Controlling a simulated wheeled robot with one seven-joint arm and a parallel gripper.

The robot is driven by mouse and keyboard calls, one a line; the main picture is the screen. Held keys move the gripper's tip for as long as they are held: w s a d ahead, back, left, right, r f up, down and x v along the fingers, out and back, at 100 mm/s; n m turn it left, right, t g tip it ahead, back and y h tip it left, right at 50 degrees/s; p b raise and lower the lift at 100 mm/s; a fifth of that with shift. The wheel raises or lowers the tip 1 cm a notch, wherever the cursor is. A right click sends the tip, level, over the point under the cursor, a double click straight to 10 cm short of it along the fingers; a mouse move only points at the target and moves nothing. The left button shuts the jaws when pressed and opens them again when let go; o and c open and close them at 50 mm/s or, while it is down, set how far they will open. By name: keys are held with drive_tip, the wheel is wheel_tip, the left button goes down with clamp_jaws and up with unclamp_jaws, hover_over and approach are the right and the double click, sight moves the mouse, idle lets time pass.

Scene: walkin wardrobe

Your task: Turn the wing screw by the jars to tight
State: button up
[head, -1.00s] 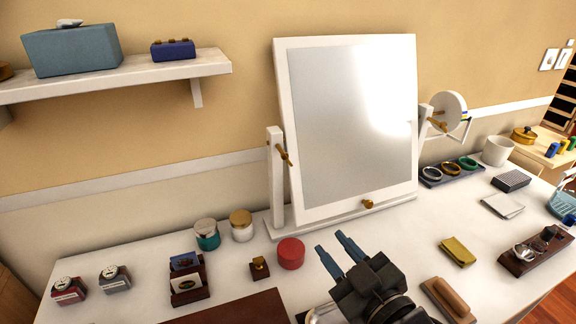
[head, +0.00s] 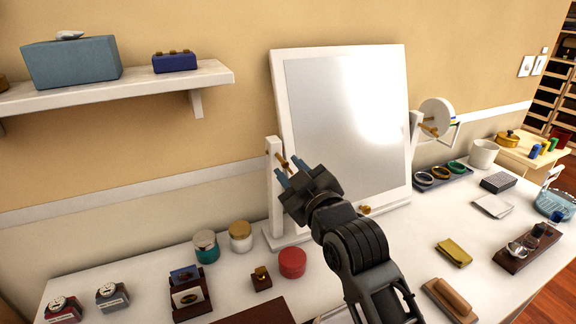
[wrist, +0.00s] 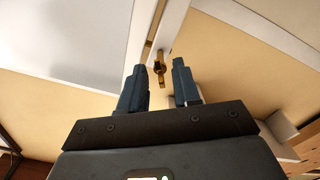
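The brass wing screw (head: 282,161) sits on the left white post (head: 273,200) of the tilting mirror (head: 343,120), above the jars. The teal jar (head: 206,246) and the gold-lidded white jar (head: 240,237) stand left of that post. My gripper (head: 290,168) is raised at the post, its fingertips close to the screw. In the wrist view, the wing screw (wrist: 159,68) shows in the gap between the two open blue-grey fingers (wrist: 158,76). Its wing looks roughly lengthwise to the fingers. I see no finger touching it.
A second brass screw (head: 430,130) is on the right mirror post. A red round box (head: 292,262), a small ring stand (head: 261,279) and a card holder (head: 190,295) stand on the white table below. A wall shelf (head: 130,82) juts out at upper left.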

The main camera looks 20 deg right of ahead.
drive_tip(key=shift+w, duration=0.95)
drive_tip(key=shift+c, duration=0.2)
clamp_jaws()
